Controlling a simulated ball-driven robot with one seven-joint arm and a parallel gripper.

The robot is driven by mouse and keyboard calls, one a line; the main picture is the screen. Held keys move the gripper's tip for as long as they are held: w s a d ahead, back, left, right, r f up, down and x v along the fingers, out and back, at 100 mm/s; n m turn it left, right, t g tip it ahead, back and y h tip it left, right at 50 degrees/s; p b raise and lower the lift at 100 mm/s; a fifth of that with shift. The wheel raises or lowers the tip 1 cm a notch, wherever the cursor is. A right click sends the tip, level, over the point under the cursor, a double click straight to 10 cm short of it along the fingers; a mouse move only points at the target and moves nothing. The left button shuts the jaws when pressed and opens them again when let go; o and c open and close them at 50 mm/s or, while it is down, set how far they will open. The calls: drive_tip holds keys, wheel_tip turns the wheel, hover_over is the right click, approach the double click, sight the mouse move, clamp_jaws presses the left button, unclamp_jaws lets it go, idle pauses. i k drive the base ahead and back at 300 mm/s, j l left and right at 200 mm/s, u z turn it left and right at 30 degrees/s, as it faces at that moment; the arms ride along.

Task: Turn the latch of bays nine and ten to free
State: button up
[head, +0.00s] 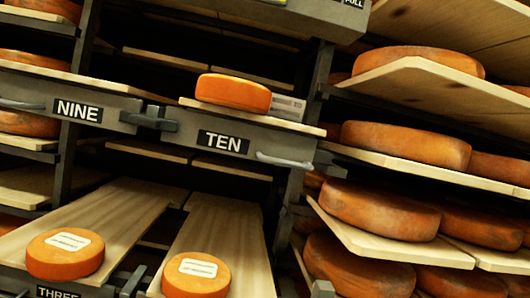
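Bay nine (110,106) has a dark grey front with a white NINE label, left of centre. Bay ten (262,143) is to its right, with a TEN label and an orange cheese wheel (233,92) on its board. The latch (150,119) is a dark grey piece between the two fronts. It lies roughly along them and reaches across the gap, overlapping both ends. The picture is tilted, so the fronts slope down to the right. My gripper is not in view.
Bay ten has a pale bar handle (284,160); bay nine has a grey one (22,104). Below, two boards carry labelled cheese wheels (66,254) (196,274). Racks of large wheels on boards (405,144) stand at the right. A grey box-like front (310,14) overhangs at the top.

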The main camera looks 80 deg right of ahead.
sight(142, 120)
drive_tip(key=z, duration=1.15)
